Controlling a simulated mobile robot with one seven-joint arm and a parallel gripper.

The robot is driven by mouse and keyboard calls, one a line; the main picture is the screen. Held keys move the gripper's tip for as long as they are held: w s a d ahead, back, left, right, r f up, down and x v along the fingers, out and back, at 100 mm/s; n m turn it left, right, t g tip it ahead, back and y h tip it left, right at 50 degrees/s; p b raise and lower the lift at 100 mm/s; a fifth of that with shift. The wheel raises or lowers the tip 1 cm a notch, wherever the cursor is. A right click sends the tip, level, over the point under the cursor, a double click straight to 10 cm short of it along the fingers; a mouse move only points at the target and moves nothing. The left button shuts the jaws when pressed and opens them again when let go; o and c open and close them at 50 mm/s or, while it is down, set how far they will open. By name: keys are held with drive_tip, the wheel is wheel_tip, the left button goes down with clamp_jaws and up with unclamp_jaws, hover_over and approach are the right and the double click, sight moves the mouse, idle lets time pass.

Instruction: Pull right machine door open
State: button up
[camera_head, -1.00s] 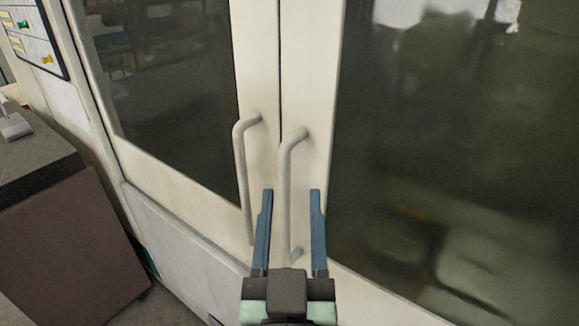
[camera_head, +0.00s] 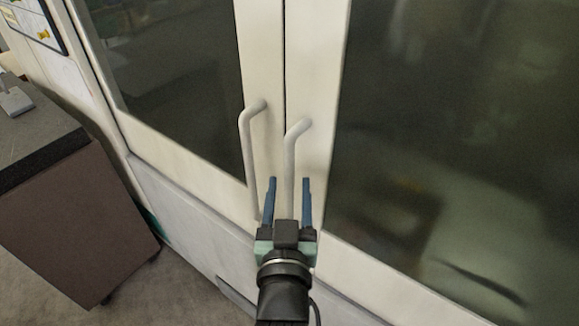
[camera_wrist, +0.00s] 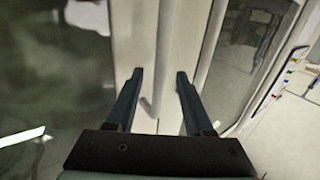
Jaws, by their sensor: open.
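The right machine door (camera_head: 440,150) is a cream frame with a large dark window. It stands shut against the left door (camera_head: 170,90), with a thin dark seam between them. The right door's pale bar handle (camera_head: 290,160) runs upright beside the seam. My gripper (camera_head: 288,182) is open, with one blue finger on each side of the lower part of this handle. In the wrist view the handle (camera_wrist: 164,60) shows between the two fingers (camera_wrist: 158,75), apart from both. The handle's lower end is hidden behind my gripper in the head view.
The left door's handle (camera_head: 250,150) stands close to the left of my gripper; it also shows in the wrist view (camera_wrist: 208,50). A brown cabinet with a dark top (camera_head: 70,220) stands at the left. Grey floor (camera_head: 180,285) is clear between it and the machine.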

sight(289, 181)
drive_tip(key=shift+w+p, duration=0.35)
drive_tip(key=shift+w, duration=1.35)
clamp_jaws()
